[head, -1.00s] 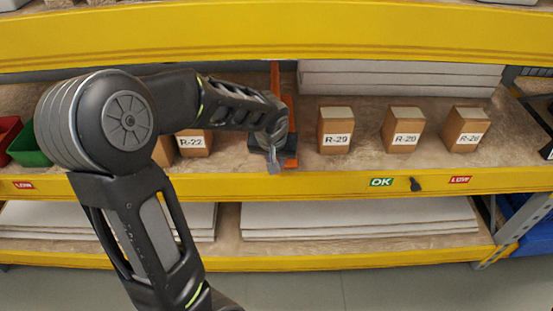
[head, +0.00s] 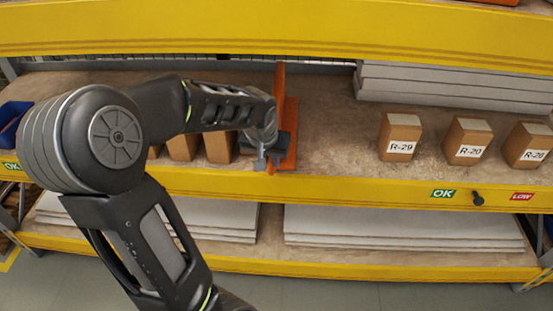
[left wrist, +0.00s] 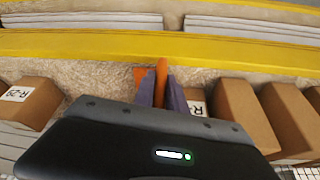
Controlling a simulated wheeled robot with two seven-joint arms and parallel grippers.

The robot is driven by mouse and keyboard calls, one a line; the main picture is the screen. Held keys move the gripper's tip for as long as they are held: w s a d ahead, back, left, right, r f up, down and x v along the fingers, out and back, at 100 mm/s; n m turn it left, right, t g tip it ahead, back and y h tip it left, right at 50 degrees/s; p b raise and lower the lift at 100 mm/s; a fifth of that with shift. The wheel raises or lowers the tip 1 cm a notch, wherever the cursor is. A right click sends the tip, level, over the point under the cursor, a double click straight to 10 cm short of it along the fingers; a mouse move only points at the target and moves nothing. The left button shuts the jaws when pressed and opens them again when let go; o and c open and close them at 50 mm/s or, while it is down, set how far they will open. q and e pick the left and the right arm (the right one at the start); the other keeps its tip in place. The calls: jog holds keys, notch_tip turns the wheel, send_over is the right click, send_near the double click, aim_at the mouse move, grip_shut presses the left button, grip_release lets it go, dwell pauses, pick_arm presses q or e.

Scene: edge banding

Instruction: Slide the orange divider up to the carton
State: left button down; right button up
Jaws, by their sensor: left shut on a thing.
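The orange divider (head: 291,130) stands upright on the middle shelf in the head view. My left gripper (head: 268,153) is shut on its front part. The divider also shows between the fingers (left wrist: 161,92) in the left wrist view, as an orange edge (left wrist: 162,68). A brown carton (head: 218,147) stands to its left in the head view, partly hidden by my arm. In the left wrist view a labelled carton (left wrist: 196,100) is close beside the right-hand finger; whether they touch is hidden. My right gripper is not in view.
Carton R-29 (head: 400,137) stands right of the divider with bare shelf between; two more cartons stand farther right. White boards (head: 450,83) lie behind them. The yellow front rail (head: 350,188) carries OK and LOW labels. A blue bin (head: 14,118) is at far left.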

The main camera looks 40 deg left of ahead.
pick_arm(q)
jog(key=c, duration=1.4)
grip_release()
jog(key=shift+o, duration=0.2)
jog(key=v, duration=0.7)
jog(key=shift+r, duration=0.35)
jog(key=shift+s, duration=0.1)
